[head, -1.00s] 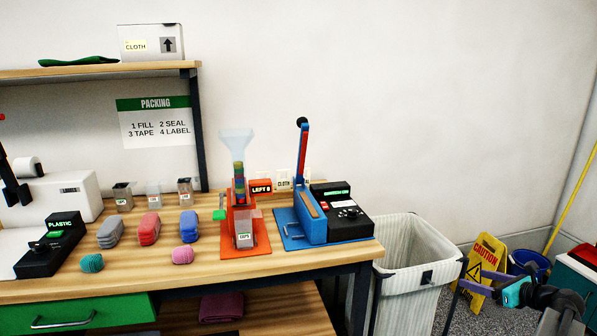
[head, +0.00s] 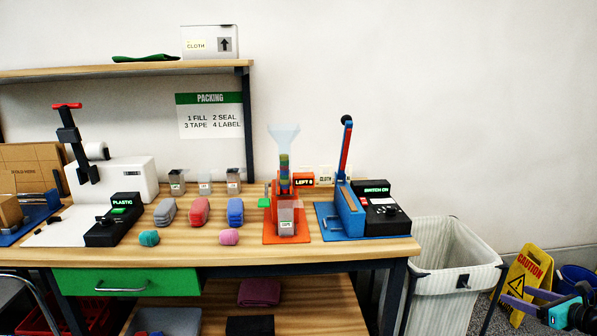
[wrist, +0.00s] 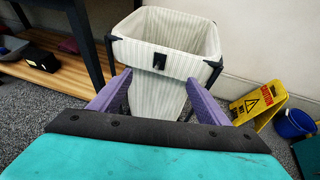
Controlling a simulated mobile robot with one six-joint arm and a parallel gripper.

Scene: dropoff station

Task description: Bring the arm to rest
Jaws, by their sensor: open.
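My gripper (wrist: 161,88) shows in the wrist view with its two purple fingers spread apart and nothing between them. It points toward the white striped bin (wrist: 167,30), which stands beyond the fingertips. In the head view my gripper (head: 522,304) is at the lower right edge, right of the bin (head: 455,267) and in front of the yellow caution sign (head: 530,278). It is clear of the workbench (head: 190,255). Most of the arm is out of the frame.
The bench holds an orange dispenser (head: 287,219), a blue lever press (head: 346,213), a black SWITCH ON box (head: 378,207) and several cloth bundles. A blue bucket (wrist: 293,122) stands beside the caution sign. Grey floor (wrist: 52,90) lies between bench and bin.

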